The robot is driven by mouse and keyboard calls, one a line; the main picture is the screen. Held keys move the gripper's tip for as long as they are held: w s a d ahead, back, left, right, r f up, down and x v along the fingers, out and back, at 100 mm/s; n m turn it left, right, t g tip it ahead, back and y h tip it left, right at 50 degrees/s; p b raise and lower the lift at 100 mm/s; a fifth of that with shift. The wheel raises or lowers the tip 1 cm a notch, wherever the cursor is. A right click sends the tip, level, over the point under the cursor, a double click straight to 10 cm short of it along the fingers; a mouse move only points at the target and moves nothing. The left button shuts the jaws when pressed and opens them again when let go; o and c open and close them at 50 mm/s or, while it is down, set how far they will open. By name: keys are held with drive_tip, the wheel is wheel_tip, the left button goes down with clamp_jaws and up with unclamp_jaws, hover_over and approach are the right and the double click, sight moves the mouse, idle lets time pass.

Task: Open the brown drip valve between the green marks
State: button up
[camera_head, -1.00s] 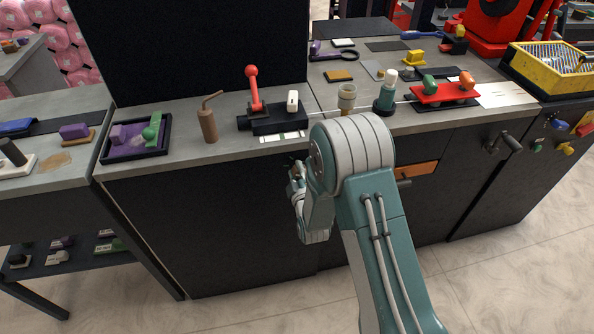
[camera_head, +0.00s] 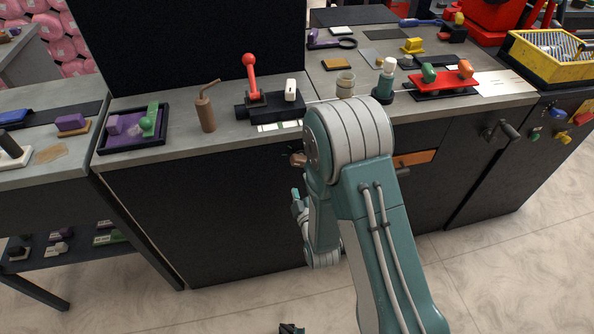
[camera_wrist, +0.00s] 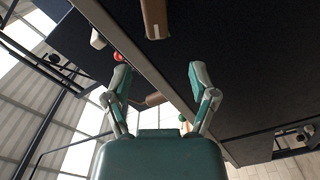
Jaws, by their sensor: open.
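A small brown piece (camera_head: 298,160), which looks like the drip valve, sticks out from the black cabinet front just left of my arm, partly hidden by it. My gripper (camera_wrist: 158,78) is open and empty. Its fingers are spread below the brown part in that picture, apart from it. In the head view, my gripper (camera_head: 298,198) hangs below the brown piece, in front of the cabinet.
On the counter above stand a brown spouted bottle (camera_head: 206,112), a red-knobbed lever (camera_head: 250,72), a white knob (camera_head: 291,90) and a black tray (camera_head: 105,148). The counter edge juts out above the cabinet front. The floor in front is mostly free.

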sight(304, 166)
drive_tip(key=shift+v, duration=1.25)
drive_tip(key=shift+n, duration=0.4)
drive_tip(key=w, duration=0.8)
drive_tip(key=w+f, duration=0.1)
drive_tip(key=w, duration=0.3)
drive_tip(key=shift+a+f, duration=0.1)
drive_tip(key=shift+a, duration=0.25)
drive_tip(key=shift+c, duration=0.3)
clamp_jaws()
